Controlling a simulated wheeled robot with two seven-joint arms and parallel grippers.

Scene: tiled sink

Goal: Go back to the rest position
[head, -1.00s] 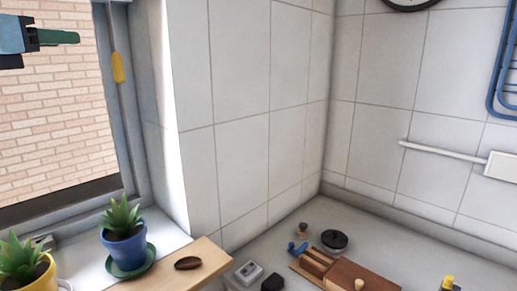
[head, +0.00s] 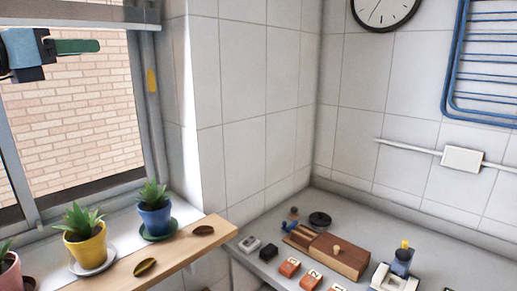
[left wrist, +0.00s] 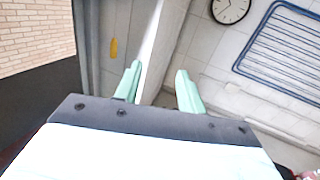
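My left gripper (head: 77,46) is raised high at the upper left of the head view, in front of the window. It shows there side-on, with a green finger pointing right. In the left wrist view my left gripper (left wrist: 158,84) has its two pale green fingers spread apart with nothing between them. My right gripper is not in view.
A wooden sill board (head: 180,250) holds dark oval pieces, with potted plants such as the blue pot (head: 155,221) beside it. The counter carries a wooden box (head: 340,256), a black round lid (head: 319,219) and orange blocks (head: 289,267). A wall clock (head: 385,10) hangs above.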

